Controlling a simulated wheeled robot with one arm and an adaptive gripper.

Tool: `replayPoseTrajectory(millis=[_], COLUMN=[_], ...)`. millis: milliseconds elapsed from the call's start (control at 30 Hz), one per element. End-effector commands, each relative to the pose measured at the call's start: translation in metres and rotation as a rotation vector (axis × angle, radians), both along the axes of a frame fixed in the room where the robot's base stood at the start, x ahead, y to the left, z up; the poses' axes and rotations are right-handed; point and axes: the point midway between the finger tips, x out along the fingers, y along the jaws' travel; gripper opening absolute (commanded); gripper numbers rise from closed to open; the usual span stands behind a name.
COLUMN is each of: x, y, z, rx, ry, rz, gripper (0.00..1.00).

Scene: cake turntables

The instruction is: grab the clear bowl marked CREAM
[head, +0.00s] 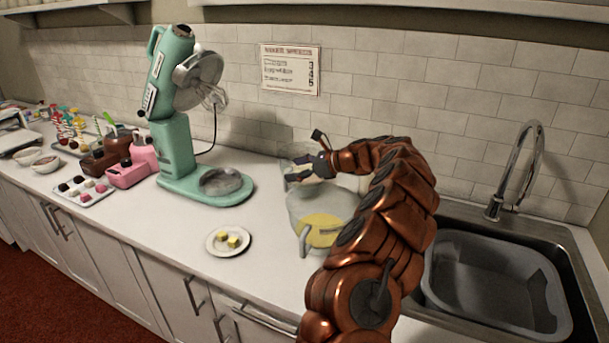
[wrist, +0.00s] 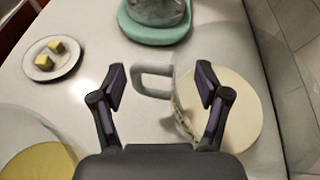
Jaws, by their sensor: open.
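A clear bowl with pale cream contents (wrist: 232,112) is at the right in the wrist view. Its clear handle (wrist: 152,82) lies between the fingers of my gripper (wrist: 160,74); any contact is unclear. Marks on its side are too small to read. In the head view this bowl (head: 290,150) is at the back, partly hidden by my gripper (head: 294,168). My gripper is open and holds nothing. A second clear bowl with yellow contents (head: 320,230) stands nearer the front, partly behind my arm. It also shows at the lower left of the wrist view (wrist: 42,160).
A teal stand mixer (head: 172,140) stands left of the bowls. A small plate with yellow cubes (head: 215,245) sits in front of it. A sink with a grey tub (head: 490,285) and tall faucet (head: 520,170) is at right. The front counter between plate and yellow bowl is clear.

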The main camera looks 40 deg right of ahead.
Motion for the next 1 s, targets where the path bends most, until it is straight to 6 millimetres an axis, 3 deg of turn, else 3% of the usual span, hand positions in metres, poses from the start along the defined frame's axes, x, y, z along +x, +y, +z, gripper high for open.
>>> replayPoseTrajectory(millis=[333, 1000], x=[0.0085, 0.0081], y=[0.0055, 0.0052], z=[-0.0037, -0.0041], rx=[-0.001, -0.001], ry=[-0.001, -0.001], rz=[-0.001, -0.001], gripper=[0.73, 0.03])
